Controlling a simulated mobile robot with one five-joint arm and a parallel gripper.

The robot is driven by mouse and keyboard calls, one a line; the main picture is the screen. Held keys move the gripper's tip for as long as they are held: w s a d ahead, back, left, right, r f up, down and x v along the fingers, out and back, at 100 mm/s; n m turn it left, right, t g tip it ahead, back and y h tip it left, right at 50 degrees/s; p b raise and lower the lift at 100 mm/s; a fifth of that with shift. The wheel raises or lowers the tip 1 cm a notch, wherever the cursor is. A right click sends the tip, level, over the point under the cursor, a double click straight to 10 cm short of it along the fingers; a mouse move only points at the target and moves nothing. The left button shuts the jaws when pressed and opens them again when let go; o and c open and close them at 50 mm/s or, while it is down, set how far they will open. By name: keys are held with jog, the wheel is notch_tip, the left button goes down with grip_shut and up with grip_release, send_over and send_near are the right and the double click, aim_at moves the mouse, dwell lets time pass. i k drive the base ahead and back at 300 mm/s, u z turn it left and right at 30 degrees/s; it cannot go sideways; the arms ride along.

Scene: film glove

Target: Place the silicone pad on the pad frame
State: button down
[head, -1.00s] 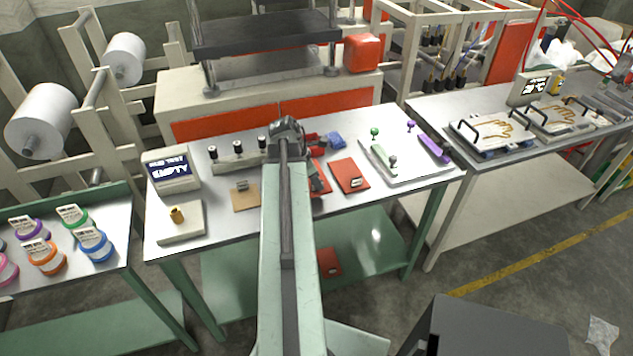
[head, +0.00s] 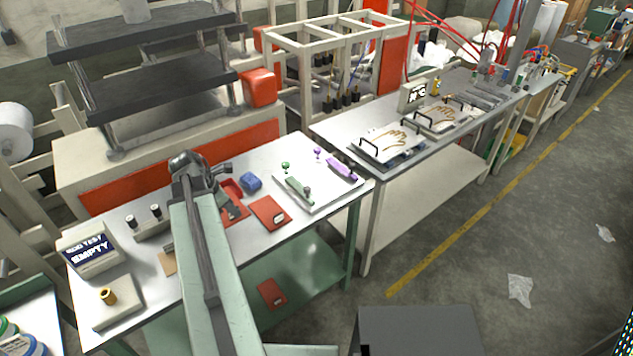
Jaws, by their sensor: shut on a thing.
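A flat red pad with a pale label (head: 270,211) lies on the table just right of my gripper. A similar red one (head: 271,292) lies on the lower shelf. On the right-hand table are two pale frames with black handles and hand shapes (head: 366,149). I cannot tell which thing is the pad frame.
A labelled box (head: 88,250) and a pale block with a brass piece (head: 125,307) are left. A press (head: 165,150) stands behind.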

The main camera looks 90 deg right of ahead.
aim_at(322, 182)
jog(key=u, duration=0.95)
jog(key=k, duration=1.75)
jog(key=z, duration=1.1)
jog(key=i, duration=0.5)
jog(key=u, duration=0.15)
